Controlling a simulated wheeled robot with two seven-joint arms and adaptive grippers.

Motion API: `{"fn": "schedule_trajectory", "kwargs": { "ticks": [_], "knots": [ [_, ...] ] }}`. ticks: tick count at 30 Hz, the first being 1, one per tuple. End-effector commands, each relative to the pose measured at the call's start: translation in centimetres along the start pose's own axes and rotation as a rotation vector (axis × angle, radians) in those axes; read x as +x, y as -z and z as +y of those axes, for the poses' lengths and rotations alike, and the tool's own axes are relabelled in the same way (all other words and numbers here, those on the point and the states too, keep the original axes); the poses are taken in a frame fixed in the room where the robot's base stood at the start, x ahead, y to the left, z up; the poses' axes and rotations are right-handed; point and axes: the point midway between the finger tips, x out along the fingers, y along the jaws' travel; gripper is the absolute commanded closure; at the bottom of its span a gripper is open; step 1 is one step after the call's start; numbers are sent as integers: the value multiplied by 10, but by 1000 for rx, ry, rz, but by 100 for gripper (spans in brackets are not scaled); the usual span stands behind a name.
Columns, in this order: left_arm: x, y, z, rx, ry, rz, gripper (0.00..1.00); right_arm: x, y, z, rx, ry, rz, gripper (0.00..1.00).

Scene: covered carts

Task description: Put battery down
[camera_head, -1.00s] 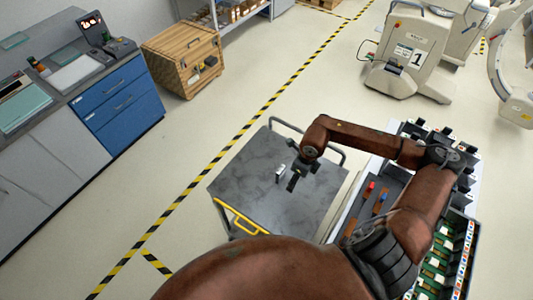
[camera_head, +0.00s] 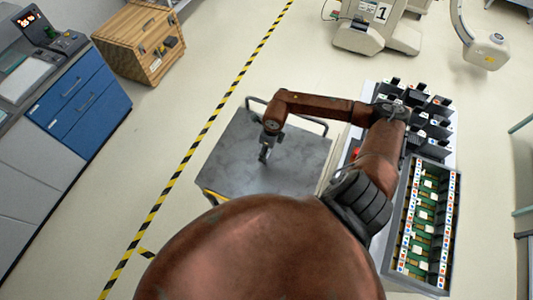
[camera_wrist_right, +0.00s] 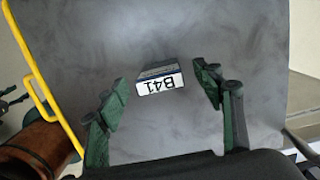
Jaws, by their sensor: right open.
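The battery is a small white and dark block labelled B41 (camera_wrist_right: 160,80), on the grey cart top in the right wrist view. My right gripper (camera_wrist_right: 163,92) is open, with one finger on each side of the battery and a gap showing on both sides. In the head view my right gripper (camera_head: 264,154) is low over the middle of the covered cart (camera_head: 225,165). The battery is not clearly visible there. My left gripper cannot be made out in the head view.
Right of the cart stands a table with several black devices (camera_head: 432,105) and a tray of green boards (camera_head: 402,215). A wooden crate (camera_head: 135,45) and blue drawers (camera_head: 85,95) are at the left. The cart top around the battery is clear.

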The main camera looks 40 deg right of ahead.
Motion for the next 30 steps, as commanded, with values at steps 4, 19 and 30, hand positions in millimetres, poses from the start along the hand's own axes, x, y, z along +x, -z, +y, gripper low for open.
{"fn": "schedule_trajectory", "kwargs": {
  "ticks": [4, 19, 30],
  "knots": [
    [-2, 11, -1, 3, 1, 14, 42, 9, 0, 0, -1, 0, 1, 39],
    [-1, -1, 0, 0, 0, -2, 42, 10, 0, 0, -1, 1, 1, 60],
    [-1, -1, 0, 0, 0, -2, 42, 10, 0, 0, -1, 1, 0, 85]
  ]
}}
